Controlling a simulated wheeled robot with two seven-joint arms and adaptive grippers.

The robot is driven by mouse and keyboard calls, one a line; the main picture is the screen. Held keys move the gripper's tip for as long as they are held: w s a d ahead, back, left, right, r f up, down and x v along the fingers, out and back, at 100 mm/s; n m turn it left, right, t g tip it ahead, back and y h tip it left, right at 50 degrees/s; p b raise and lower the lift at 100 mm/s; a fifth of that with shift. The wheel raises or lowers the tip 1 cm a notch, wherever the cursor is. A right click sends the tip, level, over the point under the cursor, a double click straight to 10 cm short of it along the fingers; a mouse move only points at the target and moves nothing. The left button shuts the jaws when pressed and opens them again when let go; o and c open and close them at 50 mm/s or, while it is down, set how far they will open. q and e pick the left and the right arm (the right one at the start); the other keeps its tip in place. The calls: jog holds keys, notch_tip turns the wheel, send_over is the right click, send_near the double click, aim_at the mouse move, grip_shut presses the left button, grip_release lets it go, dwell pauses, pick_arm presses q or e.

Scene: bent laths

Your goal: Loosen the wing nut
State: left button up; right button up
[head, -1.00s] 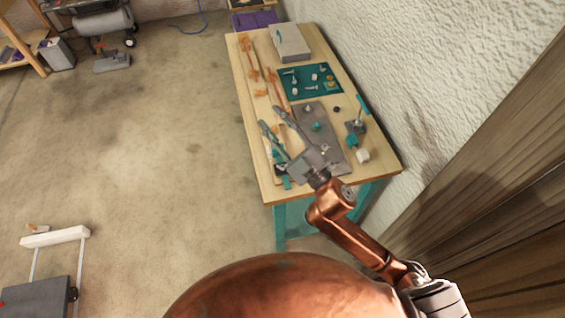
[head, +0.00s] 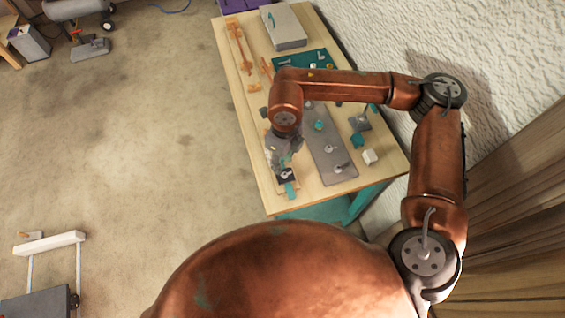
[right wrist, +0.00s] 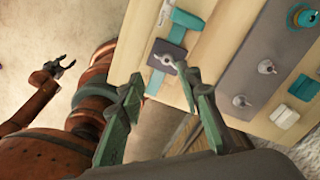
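A metal wing nut (right wrist: 168,61) sits on a dark square plate (right wrist: 176,52) near the table's edge, with teal strips beside it, in the right wrist view. In the head view the dark plate (head: 287,175) shows just below my right gripper (head: 284,152). In the right wrist view my right gripper (right wrist: 160,84) is open and empty, its two teal fingers apart, with the wing nut beyond and between them. They do not appear to touch it. My left gripper (right wrist: 60,69) shows open and empty at the far left of that view, away from the table.
A grey plate (head: 330,150) with similar small metal parts lies right of the wing nut. A white block (head: 370,157) and teal pieces stand farther right. The wall runs along the table's right side.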

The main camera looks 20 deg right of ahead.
aim_at(285, 174)
jog(key=shift+w+d+f, duration=0.2)
jog(key=shift+w+d, duration=0.05)
jog(key=shift+d, duration=0.15)
jog(key=shift+s+f, duration=0.1)
jog(key=shift+f, duration=3.5)
jog(key=shift+c, duration=0.5)
grip_shut()
